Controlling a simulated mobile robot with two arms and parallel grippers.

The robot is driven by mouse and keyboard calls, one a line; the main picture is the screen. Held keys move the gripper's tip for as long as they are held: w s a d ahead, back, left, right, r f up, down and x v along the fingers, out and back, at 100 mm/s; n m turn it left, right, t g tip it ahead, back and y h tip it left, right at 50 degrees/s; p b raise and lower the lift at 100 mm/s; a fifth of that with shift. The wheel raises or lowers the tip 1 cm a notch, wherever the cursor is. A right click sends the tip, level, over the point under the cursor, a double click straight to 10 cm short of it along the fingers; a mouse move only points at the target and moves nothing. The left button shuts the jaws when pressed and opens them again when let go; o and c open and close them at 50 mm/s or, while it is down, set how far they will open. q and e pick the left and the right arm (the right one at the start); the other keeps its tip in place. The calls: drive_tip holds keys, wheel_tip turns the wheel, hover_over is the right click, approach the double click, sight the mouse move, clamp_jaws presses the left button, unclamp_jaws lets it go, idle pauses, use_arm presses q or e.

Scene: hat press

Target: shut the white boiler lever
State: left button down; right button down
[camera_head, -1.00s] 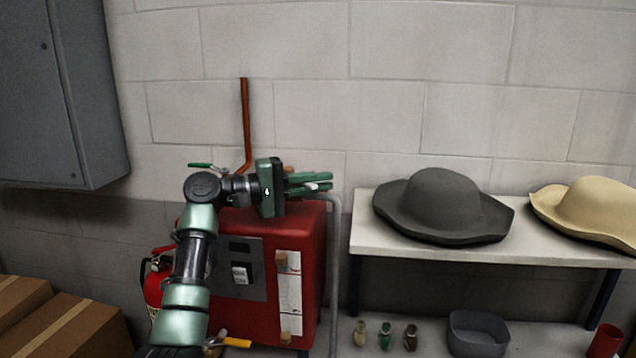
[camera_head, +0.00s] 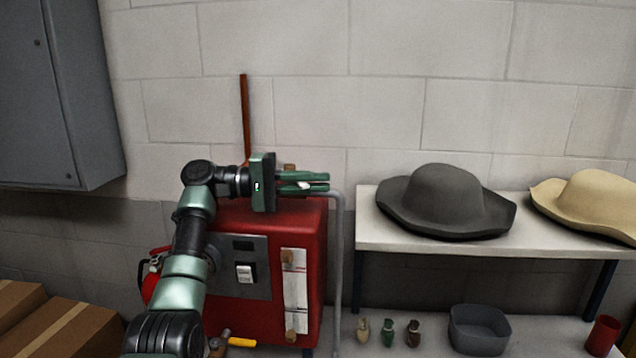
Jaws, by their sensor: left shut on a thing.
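The red boiler (camera_head: 270,320) stands against the wall, left of the table. My left gripper (camera_head: 322,182) is over the boiler's top right. Its green fingers are shut on the white lever (camera_head: 304,185), and only a small piece of the lever shows between them. The lever's far end and pivot are hidden by the fingers. My right gripper is not in view.
A grey pipe (camera_head: 338,270) runs down the boiler's right side. A white table (camera_head: 480,250) at right bears a dark hat (camera_head: 440,203) and a tan hat (camera_head: 590,205). A grey wall cabinet (camera_head: 60,95) hangs at upper left. Boxes (camera_head: 70,330) lie at lower left.

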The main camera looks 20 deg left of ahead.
use_arm(q)
drive_tip(key=shift+f, duration=0.1)
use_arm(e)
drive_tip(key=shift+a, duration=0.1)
use_arm(q)
drive_tip(key=c, duration=1.5)
unclamp_jaws()
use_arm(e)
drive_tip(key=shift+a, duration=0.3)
